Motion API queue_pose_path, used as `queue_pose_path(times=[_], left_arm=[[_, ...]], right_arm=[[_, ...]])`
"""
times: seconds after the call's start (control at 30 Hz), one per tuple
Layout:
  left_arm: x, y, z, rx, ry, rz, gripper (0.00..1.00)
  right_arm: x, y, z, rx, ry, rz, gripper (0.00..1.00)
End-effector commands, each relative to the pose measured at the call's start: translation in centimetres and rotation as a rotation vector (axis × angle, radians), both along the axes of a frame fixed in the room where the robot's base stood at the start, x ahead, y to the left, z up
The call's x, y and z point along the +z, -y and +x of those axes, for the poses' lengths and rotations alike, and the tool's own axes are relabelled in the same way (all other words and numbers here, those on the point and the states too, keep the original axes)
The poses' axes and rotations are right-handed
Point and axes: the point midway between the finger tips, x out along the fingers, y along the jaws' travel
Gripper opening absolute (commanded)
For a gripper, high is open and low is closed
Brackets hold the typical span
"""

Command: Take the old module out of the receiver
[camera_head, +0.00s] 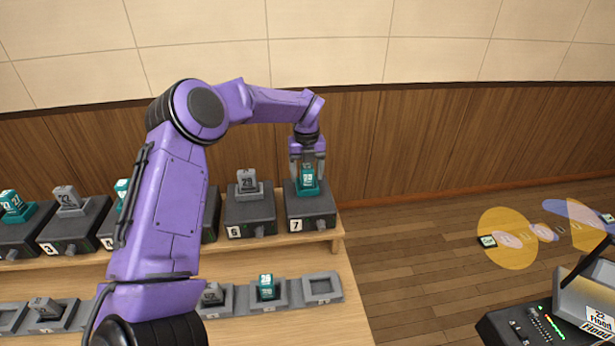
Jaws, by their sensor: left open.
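Receiver 7 (308,212) is a dark box at the right end of the wooden shelf. A teal module (308,182) with a white number label stands upright in its top. My left gripper (307,172) comes down from above, its fingers open on either side of the teal module. I cannot tell whether the fingers touch it. My right gripper is not in view.
Receiver 6 (250,213) with a grey module (247,181) stands just left. Lower trays hold a teal module (266,286) and grey ones; the rightmost tray (322,288) looks empty. A dark console (520,328) stands at lower right. Open floor lies right of the shelf.

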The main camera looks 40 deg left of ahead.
Motion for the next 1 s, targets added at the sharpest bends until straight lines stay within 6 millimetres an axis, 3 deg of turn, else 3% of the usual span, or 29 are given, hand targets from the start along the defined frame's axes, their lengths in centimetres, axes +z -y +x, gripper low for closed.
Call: queue_pose_path(times=[0.07, 0.23, 0.57, 0.9, 1.0], left_arm=[[0.0, 0.0, 0.0, 0.000, 0.000, 0.000, 0.65], [0.0, 0.0, 0.0, -0.001, 0.000, 0.000, 0.11], [0.7, 0.1, 0.1, -0.003, 0.004, 0.000, 0.11], [8.3, 0.0, 0.1, -0.001, 0.005, 0.001, 0.11], [9.5, 0.0, 0.0, -0.001, 0.002, 0.001, 0.11]], right_arm=[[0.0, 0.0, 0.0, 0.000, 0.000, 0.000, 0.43], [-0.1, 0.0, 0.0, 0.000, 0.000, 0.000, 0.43], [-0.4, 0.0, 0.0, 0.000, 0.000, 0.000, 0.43], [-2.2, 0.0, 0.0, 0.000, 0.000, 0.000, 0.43], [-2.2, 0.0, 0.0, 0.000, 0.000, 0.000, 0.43]])
